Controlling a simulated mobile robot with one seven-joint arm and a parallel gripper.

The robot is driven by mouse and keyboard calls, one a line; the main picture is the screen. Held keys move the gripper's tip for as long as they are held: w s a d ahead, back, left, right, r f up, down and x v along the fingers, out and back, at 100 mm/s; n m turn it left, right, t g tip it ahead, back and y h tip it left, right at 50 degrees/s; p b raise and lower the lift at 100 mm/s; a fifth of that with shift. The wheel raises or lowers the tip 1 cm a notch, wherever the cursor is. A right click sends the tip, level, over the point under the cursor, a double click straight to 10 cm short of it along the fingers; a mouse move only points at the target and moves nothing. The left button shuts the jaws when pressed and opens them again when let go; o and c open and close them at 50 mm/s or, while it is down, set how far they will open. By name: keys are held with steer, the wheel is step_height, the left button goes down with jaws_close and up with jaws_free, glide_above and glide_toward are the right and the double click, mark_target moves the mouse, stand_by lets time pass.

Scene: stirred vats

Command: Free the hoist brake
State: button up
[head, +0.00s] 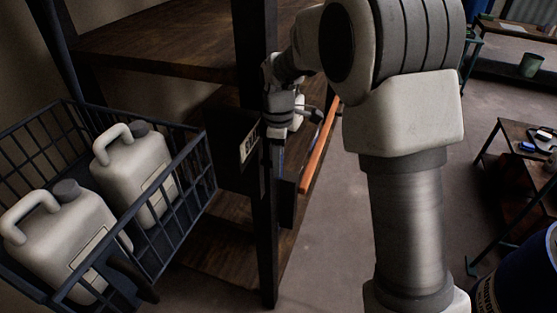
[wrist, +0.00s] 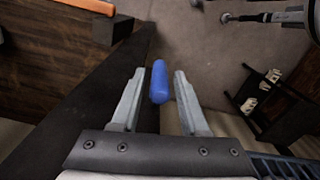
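A blue rounded handle (wrist: 160,82) shows in the wrist view between the two fingers of my gripper (wrist: 159,76). The fingers are open, with a gap on each side of the handle, and I see no contact. What the handle is fixed to is hidden. In the head view my gripper (head: 285,112) is beside a dark upright post (head: 262,210), and my arm hides part of it. A dark box (head: 228,150) with a pale label sits at this post; the label is not fully readable. I cannot tell for sure which part is the hoist brake.
A dark wire basket (head: 190,165) with two pale jugs (head: 135,170) is at the left. A wooden shelf (head: 160,40) stands behind the post. An orange bar (head: 318,150) slants close by my gripper. A table (head: 515,128) and blue drum (head: 525,275) are at the right.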

jaws_close()
steer(key=shift+f+b, duration=0.1)
steer(key=shift+b, duration=0.4)
steer(key=t+b, duration=0.1)
steer(key=b, duration=0.1)
steer(key=t+b, duration=0.1)
steer(key=b, duration=0.1)
steer(key=shift+s+a+f+h, duration=0.15)
steer(key=shift+s+f+h, duration=0.1)
steer(key=shift+h, duration=0.15)
steer(key=t+b, duration=0.2)
steer(key=b, duration=0.2)
steer(key=shift+s+f+h+b, duration=0.1)
steer(key=shift+h+b, duration=0.2)
steer(key=shift+b, duration=0.1)
steer(key=t+h+b, duration=0.1)
steer(key=t+b, duration=0.3)
steer(key=b, duration=0.7)
steer(key=t+h+b, duration=0.2)
steer(key=t+b, duration=0.2)
steer(key=b, duration=0.8)
steer(key=s+f+t+h+b, duration=0.1)
steer(key=t+b, duration=0.3)
steer(key=b, duration=0.7)
steer(key=shift+a+t+h, duration=0.15)
steer(key=shift+t+h, duration=0.15)
steer(key=shift+r+t+b, duration=0.1)
steer(key=shift+t+b, duration=0.2)
steer(key=shift+b, duration=0.15)
